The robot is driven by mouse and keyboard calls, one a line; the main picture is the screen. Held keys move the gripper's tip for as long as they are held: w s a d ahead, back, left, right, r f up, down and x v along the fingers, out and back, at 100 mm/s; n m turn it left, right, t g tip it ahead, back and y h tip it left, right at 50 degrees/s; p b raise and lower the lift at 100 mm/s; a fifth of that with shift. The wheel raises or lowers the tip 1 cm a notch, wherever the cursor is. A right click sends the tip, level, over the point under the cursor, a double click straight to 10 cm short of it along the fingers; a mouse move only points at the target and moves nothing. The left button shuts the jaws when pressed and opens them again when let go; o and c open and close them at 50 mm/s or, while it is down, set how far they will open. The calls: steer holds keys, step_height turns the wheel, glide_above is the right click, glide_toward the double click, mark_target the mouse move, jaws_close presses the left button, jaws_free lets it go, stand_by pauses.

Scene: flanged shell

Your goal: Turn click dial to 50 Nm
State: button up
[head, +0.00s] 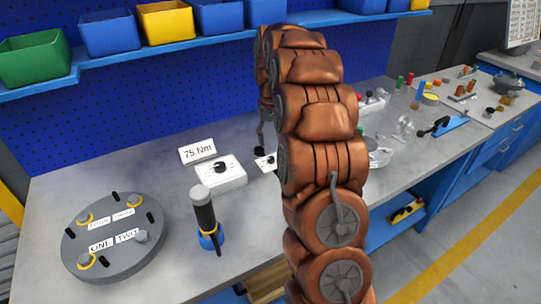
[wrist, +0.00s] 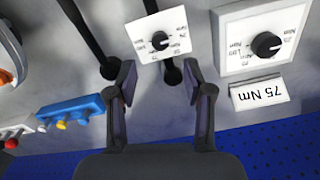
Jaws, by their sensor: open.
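A white box with a black dial (head: 220,168) stands on the bench; the dial also shows in the wrist view (wrist: 266,45), with small marks around it. A smaller white plate with a black dial (head: 268,161) is right of it in the head view, partly hidden by my arm. That plate's dial (wrist: 160,41) lies ahead of my gripper in the wrist view, roughly between the fingers. My gripper (wrist: 159,70) is open and empty, apart from both dials. The dial marks are too small to read surely. I cannot tell which is the click dial.
A "75 Nm" sign (head: 197,150) stands behind the box. A dark-handled tool (head: 205,215) stands upright in front, beside a round grey flanged shell (head: 113,240). Dark bars (wrist: 86,30) run near the plate. A blue tool (wrist: 70,110) lies left in the wrist view.

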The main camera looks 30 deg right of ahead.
mark_target(271, 158)
steer(key=shift+f+p, duration=1)
steer(key=shift+f, duration=2.75)
jaws_close()
